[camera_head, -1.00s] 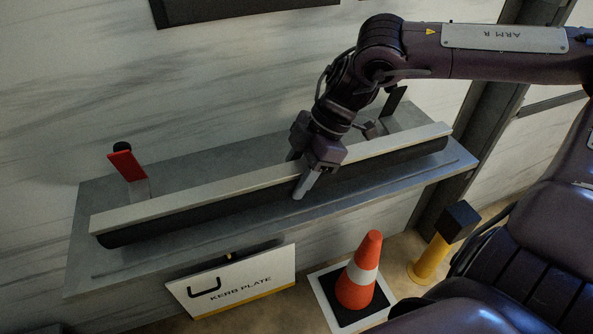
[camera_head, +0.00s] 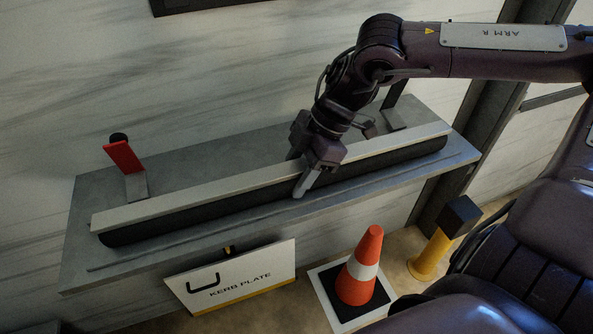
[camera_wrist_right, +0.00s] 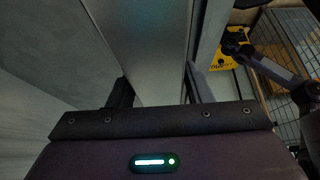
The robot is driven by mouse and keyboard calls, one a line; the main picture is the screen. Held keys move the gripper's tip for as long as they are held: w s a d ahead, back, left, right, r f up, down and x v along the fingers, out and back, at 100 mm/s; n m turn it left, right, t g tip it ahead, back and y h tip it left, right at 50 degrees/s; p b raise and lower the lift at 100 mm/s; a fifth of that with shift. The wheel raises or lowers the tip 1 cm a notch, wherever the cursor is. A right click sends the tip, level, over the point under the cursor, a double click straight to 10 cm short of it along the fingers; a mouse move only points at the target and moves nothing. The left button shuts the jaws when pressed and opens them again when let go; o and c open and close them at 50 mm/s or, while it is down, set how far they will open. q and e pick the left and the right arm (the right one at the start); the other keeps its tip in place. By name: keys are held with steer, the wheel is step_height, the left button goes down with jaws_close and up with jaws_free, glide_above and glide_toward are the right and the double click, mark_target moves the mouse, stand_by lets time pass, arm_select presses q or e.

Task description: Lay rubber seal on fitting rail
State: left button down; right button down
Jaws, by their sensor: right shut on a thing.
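A long bar (camera_head: 200,193) with a pale top and black front face, seemingly the rubber seal, lies lengthwise over a grey ledge (camera_head: 85,255). I cannot tell whether it touches the ledge or hangs just above. A thin line (camera_head: 150,255) runs along the ledge in front of the bar; I cannot tell if this line or the ledge is the fitting rail. My right gripper (camera_head: 299,175) is shut across the bar, right of its middle. In the right wrist view its fingers (camera_wrist_right: 158,88) stand either side of the bar (camera_wrist_right: 150,45). My left gripper is out of view.
A red-handled clamp (camera_head: 124,158) stands behind the bar at left, a dark one (camera_head: 395,108) behind at right. Below the ledge are a kerb plate sign (camera_head: 235,277), an orange cone (camera_head: 361,268) and a yellow post (camera_head: 430,258). A dark jointed arm (camera_wrist_right: 270,68) shows in the wrist view.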

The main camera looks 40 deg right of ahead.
steer(key=shift+w+r, duration=0.1)
steer(key=shift+r, duration=0.05)
steer(key=c, duration=1.1)
jaws_free()
steer(key=o, duration=0.5)
steer(key=shift+s+r, duration=0.1)
steer(key=shift+s, duration=0.1)
steer(key=shift+c, duration=0.2)
